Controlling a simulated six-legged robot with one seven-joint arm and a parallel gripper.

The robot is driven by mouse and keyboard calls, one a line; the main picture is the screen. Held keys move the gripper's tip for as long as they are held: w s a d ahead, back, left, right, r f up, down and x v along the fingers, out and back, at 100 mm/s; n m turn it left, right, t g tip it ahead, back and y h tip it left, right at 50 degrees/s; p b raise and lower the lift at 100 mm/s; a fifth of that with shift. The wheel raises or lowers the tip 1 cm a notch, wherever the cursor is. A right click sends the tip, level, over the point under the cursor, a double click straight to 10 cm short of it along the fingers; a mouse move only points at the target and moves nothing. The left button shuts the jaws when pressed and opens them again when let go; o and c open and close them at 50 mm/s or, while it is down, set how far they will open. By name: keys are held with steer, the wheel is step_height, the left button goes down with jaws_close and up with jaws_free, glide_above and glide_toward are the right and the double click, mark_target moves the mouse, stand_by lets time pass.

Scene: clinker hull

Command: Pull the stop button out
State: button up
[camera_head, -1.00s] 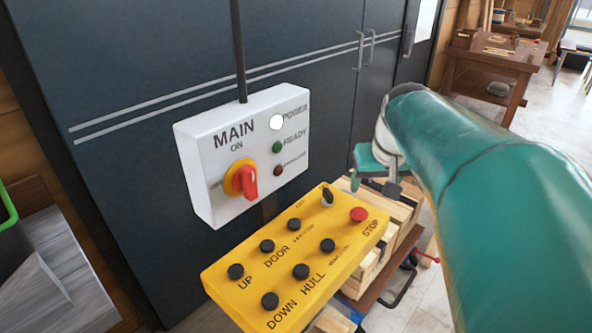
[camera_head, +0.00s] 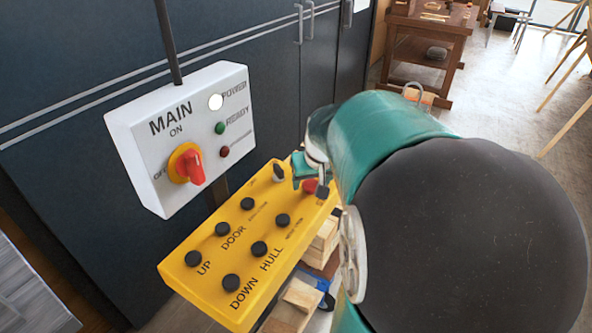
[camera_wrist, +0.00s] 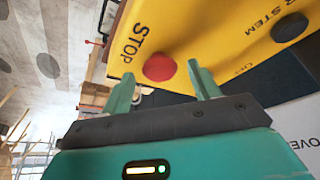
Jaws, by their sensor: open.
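The red stop button (camera_wrist: 160,67) sits on the yellow control panel (camera_wrist: 200,25), beside the word STOP. In the wrist view it lies between and just beyond the tips of my open gripper (camera_wrist: 158,78), nearer the right finger. I cannot tell whether the fingers touch it. In the head view the stop button (camera_head: 310,186) shows partly at the far right end of the yellow panel (camera_head: 190,262). My gripper (camera_head: 312,180) is right over that end and partly hides the button.
A white box (camera_head: 130,140) marked MAIN, with a red rotary switch (camera_head: 190,165), stands behind the panel. Several black buttons (camera_head: 231,283) and a small selector (camera_head: 278,172) stand up from the panel. Wooden blocks (camera_head: 300,298) lie below. Dark cabinet doors (camera_head: 60,90) close off the back.

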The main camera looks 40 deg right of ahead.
jaws_close()
steer(key=shift+w+r, duration=0.1)
steer(key=shift+r, duration=0.45)
jaws_free()
steer(key=v, duration=1.3)
steer(key=shift+r, duration=0.3)
steer(key=shift+a, duration=0.2)
